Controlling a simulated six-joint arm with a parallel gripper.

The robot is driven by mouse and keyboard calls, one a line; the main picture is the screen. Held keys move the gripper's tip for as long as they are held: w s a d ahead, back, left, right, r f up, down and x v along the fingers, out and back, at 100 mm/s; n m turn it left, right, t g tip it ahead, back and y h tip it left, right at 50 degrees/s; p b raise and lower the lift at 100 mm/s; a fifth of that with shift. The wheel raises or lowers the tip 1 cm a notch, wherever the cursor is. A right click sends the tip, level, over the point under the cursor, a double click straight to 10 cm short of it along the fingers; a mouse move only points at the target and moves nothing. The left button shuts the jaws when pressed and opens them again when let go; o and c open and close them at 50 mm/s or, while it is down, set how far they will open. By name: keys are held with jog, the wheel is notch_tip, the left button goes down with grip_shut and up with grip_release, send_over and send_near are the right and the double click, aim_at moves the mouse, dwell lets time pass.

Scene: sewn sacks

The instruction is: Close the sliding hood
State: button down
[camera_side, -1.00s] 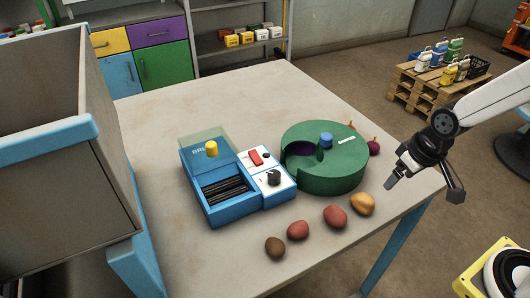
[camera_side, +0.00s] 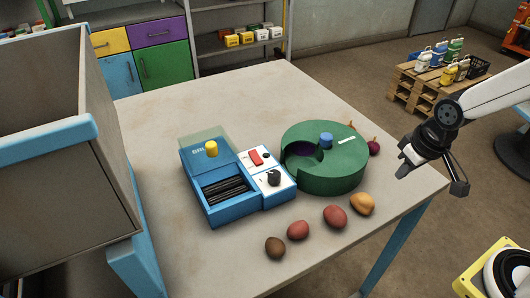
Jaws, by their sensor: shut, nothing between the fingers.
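A blue appliance (camera_side: 215,212) with black bars (camera_side: 226,189) in its open front well stands on the table. At its back is a translucent greenish panel (camera_side: 201,135), and a yellow knob (camera_side: 211,149) stands near it. I take this part to be the sliding hood; it sits back, and the bars are uncovered. A white control panel (camera_side: 280,184) with a red switch and a black knob is on its right. My gripper (camera_side: 402,172) is shut and empty at the right, over the table's right edge, apart from the appliance.
A green drum (camera_side: 335,180) with a blue knob (camera_side: 326,140) and a notch stands right of the appliance. A grey bin (camera_side: 60,190) rises at left. The table (camera_side: 250,98) is clear at the back.

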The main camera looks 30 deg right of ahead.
jog(key=shift+w+v, duration=0.35)
jog(key=shift+v, duration=1.3)
jog(key=m+g+y, duration=0.2)
jog(key=y, duration=0.8)
send_near(222, 145)
jog(key=s+d+r, duration=0.1)
jog(key=s+d, duration=0.7)
jog(key=s, duration=0.2)
jog(key=w+a+t+y, duration=0.35)
jog(key=w+y, duration=0.45)
jog(key=w, duration=0.4)
jog(key=f, duration=0.5)
jog(key=shift+w+a+f, duration=0.15)
jog(key=shift+a+f, duration=0.1)
jog(key=shift+a, duration=0.05)
jog(key=shift+a, duration=0.15)
jog(key=x, duration=0.9)
jog(key=shift+a+f, duration=0.2)
jog(key=shift+a, duration=0.2)
jog(key=shift+s+a, duration=0.25)
jog(key=shift+s, duration=0.35)
jog(key=shift+s+a, duration=0.3)
jog(key=shift+s, duration=0.35)
jog(key=shift+s+a, duration=0.25)
jog(key=shift+s, duration=0.35)
